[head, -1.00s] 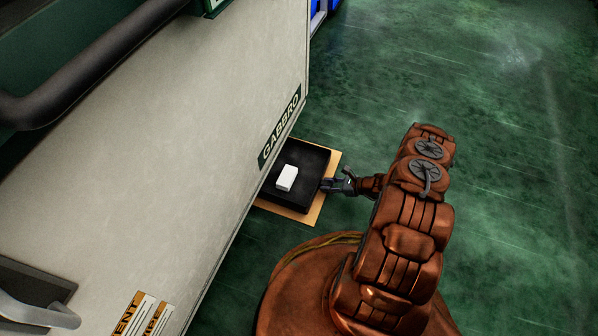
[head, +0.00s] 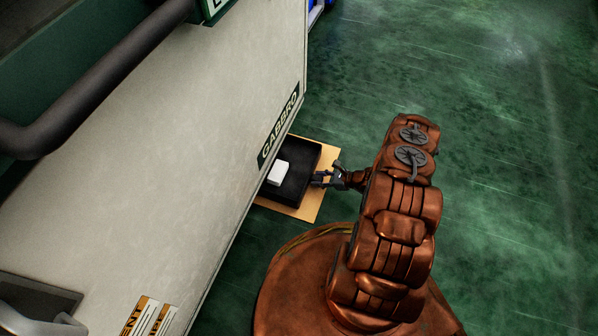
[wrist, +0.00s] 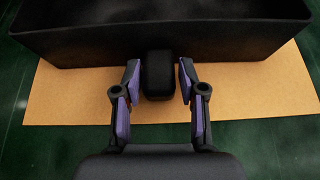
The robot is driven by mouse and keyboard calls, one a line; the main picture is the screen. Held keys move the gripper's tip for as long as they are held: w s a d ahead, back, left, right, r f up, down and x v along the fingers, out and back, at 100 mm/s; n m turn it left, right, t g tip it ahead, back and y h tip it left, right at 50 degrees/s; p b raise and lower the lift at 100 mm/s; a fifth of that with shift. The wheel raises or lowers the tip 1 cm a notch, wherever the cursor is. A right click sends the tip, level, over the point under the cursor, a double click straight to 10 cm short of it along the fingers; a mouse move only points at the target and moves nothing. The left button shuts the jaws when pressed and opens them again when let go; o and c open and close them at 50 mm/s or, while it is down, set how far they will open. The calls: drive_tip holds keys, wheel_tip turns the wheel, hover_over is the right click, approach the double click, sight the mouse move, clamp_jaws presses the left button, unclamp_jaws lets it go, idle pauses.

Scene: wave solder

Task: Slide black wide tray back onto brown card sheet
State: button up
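The black wide tray (head: 299,192) lies on the brown card sheet (head: 325,180) on the floor, its left part hidden by the cabinet. A strip of card shows along its right and near sides. In the wrist view the tray's near wall (wrist: 80,48) spans the top, with bare card (wrist: 60,100) in front. A black rounded block (wrist: 158,76), seemingly the tray's handle, stands between my fingers. My gripper (head: 320,179) is at the tray's right side. In the wrist view my gripper (wrist: 160,82) is open, with narrow gaps beside the block.
A white block (head: 278,173) sits in the tray. The pale cabinet (head: 150,150) marked GABBRO overhangs the tray's left side. A dark bar handle (head: 90,85) juts from it at upper left. The green floor (head: 500,180) to the right is clear.

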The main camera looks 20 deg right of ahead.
drive_tip(key=o, duration=0.3)
drive_tip(key=v, duration=1.2)
drive_tip(key=shift+s, duration=0.1)
